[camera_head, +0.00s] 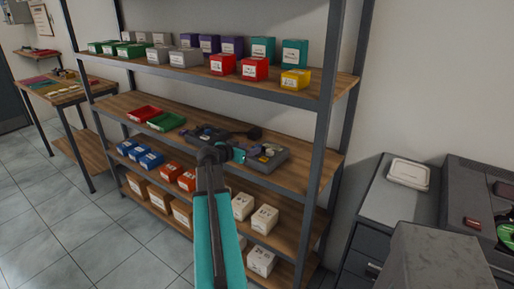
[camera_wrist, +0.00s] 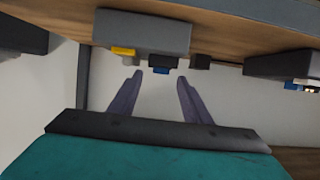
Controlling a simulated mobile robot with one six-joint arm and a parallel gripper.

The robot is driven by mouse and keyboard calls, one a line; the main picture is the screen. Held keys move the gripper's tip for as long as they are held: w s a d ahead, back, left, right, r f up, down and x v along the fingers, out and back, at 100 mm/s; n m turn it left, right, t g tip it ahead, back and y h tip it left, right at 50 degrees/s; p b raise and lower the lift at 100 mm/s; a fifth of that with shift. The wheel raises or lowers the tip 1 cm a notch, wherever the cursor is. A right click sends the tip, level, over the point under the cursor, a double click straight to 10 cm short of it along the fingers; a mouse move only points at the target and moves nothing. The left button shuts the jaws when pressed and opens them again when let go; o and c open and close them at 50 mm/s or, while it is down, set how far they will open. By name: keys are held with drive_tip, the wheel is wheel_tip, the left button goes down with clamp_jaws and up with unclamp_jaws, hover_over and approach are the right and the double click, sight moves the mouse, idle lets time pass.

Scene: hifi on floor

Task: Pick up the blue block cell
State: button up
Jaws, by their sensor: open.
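A small blue block (camera_wrist: 161,70), which may be the block cell, sits on a grey device (camera_wrist: 150,32) in the wrist view. That view looks upside down, with the shelf board at the top. My gripper (camera_wrist: 161,82) is open. Its two dark fingers point at the device, with the blue block in line with the gap between them. Nothing is between the fingers. My arm hides part of that shelf, and my fingertips are unclear there.
A yellow block (camera_wrist: 123,50) sits beside the blue one. Red (camera_head: 144,114) and green (camera_head: 166,121) trays lie on the same shelf. Blue boxes (camera_head: 151,160) and orange boxes stand on the shelf below. The upper shelf board (camera_head: 200,76) and an upright (camera_head: 323,120) bound the space.

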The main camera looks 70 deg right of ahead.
sight(257, 146)
drive_tip(key=p+x, duration=0.1)
drive_tip(key=x, duration=0.2)
drive_tip(key=shift+r, duration=0.2)
drive_tip(key=shift+s+d+f+p, duration=0.2)
drive_tip(key=shift+d+f+p, duration=0.15)
drive_tip(key=shift+d, duration=0.15)
clamp_jaws()
drive_tip(key=shift+r, duration=0.2)
drive_tip(key=shift+r+b, duration=0.85)
drive_tip(key=shift+r, duration=0.55)
drive_tip(key=w+a+r+b, duration=0.2)
drive_tip(key=w+a+b, duration=0.3)
drive_tip(key=a, duration=0.9)
drive_tip(key=shift+w, duration=1.35)
